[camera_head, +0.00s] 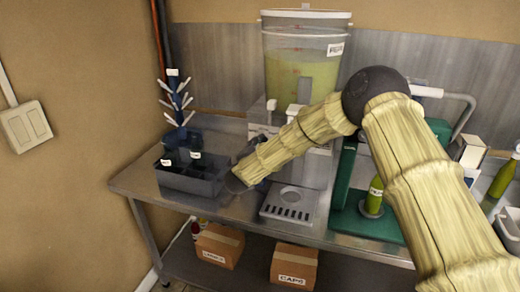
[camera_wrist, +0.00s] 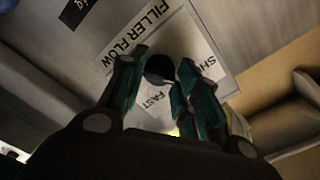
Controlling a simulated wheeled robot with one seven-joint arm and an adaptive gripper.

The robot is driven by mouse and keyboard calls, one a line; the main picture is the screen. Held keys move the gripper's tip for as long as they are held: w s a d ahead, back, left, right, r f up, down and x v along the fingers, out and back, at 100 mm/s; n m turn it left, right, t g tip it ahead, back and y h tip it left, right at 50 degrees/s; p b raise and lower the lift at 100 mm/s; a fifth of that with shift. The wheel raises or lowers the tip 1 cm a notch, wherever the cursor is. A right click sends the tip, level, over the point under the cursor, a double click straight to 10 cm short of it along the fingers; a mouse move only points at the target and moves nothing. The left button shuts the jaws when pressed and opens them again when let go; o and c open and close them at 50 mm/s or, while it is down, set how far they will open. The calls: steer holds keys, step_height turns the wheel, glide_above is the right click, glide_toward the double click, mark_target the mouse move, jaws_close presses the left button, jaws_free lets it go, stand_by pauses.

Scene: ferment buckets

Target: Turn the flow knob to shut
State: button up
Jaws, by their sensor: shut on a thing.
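The flow knob (camera_wrist: 159,66) is a small dark round knob in the wrist view, on a grey panel. A white label reading "FILLER FLOW" (camera_wrist: 135,32) lies beside it. A pale dial plate (camera_wrist: 207,62) around it shows "FAST" and part of a word starting "SH". My gripper (camera_wrist: 160,76) has its greenish fingers on either side of the knob, shut on it. Which way the knob points cannot be told. In the head view my gripper (camera_head: 238,183) is low at the front of the filler machine; the knob is hidden there.
A clear bucket of yellow-green liquid (camera_head: 302,70) stands on the machine. A drip tray (camera_head: 289,204) is in front. A green stand with a bottle (camera_head: 374,197) is at right. Cardboard boxes (camera_head: 294,266) sit below.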

steer(key=shift+f+n+b, duration=0.1)
steer(key=shift+n+b, duration=0.2)
steer(key=shift+n, duration=0.9)
steer(key=o, duration=1)
steer(key=v, duration=1.2)
